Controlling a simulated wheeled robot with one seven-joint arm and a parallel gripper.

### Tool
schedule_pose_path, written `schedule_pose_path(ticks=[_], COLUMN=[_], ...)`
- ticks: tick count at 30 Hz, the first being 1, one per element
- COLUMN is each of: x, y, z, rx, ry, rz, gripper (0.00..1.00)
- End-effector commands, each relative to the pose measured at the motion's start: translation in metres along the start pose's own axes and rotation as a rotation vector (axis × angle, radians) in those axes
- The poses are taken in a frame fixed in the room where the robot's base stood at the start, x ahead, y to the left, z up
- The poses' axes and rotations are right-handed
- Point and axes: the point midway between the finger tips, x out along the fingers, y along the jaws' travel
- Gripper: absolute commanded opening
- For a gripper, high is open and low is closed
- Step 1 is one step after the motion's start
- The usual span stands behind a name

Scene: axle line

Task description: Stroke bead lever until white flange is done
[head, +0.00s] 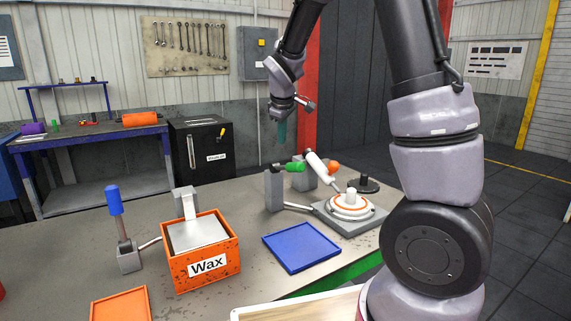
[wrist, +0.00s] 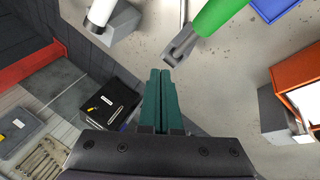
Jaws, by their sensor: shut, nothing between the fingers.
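A lever with a green handle (head: 294,167) stands on a grey post (head: 273,190) near the back of the bench; I take it as the bead lever. The green handle (wrist: 222,14) also shows in the wrist view, ahead and right of my fingertips. A white flange (head: 349,202) with an orange ring around it sits on a grey plate (head: 325,215). A white nozzle (head: 317,167) tilts down toward it. My gripper (head: 282,133) is shut and empty, above the green handle and apart from it; its teal fingers (wrist: 160,95) touch each other in the wrist view.
A dark flanged part (head: 366,185) and an orange knob (head: 333,168) are near the white flange. An orange Wax box (head: 206,265) and a blue-handled lever (head: 114,200) stand left. An orange tray (head: 121,304) lies at the front.

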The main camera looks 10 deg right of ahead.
Motion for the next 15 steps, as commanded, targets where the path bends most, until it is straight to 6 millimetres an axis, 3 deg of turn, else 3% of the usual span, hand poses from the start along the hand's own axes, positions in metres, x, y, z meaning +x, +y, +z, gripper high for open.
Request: schedule_pose_path(ticks=[6,15], x=[0.02,0.03], y=[-0.014,-0.021], z=[0.015,0.022], rx=[-0.001,-0.001], ry=[-0.003,0.0], rz=[0.0,0.001], gripper=[0.0,0.0])
